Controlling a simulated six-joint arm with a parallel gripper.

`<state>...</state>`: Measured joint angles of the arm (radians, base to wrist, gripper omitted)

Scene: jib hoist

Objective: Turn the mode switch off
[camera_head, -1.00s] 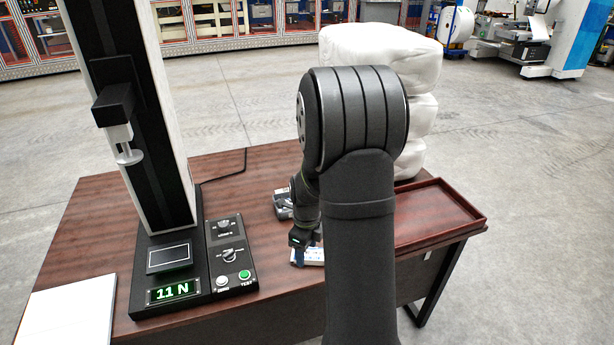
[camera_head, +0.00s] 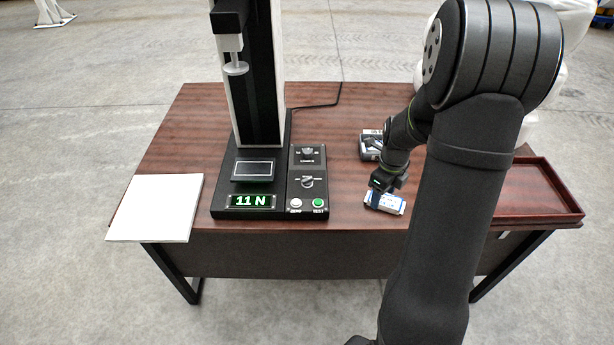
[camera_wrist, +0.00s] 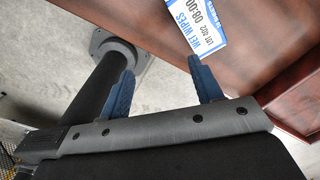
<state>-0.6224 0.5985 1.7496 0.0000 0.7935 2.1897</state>
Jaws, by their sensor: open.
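The control panel (camera_head: 295,205) stands on the desk beside a black column. Below the knobs are a white button (camera_head: 296,203) and a green button (camera_head: 318,203). My gripper (camera_head: 376,192) is to the right of the panel, apart from it, above a wet wipes pack (camera_head: 388,204). In the wrist view my gripper (camera_wrist: 160,68) has its two blue fingers apart with nothing between them.
The display (camera_head: 252,201) reads 11 N. A white metal fitting (camera_head: 236,68) hangs from the column. A small box (camera_head: 371,146) lies behind my gripper. A brown tray (camera_head: 545,215) is at right, a white board (camera_head: 155,208) at left. Desk between panel and wipes is clear.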

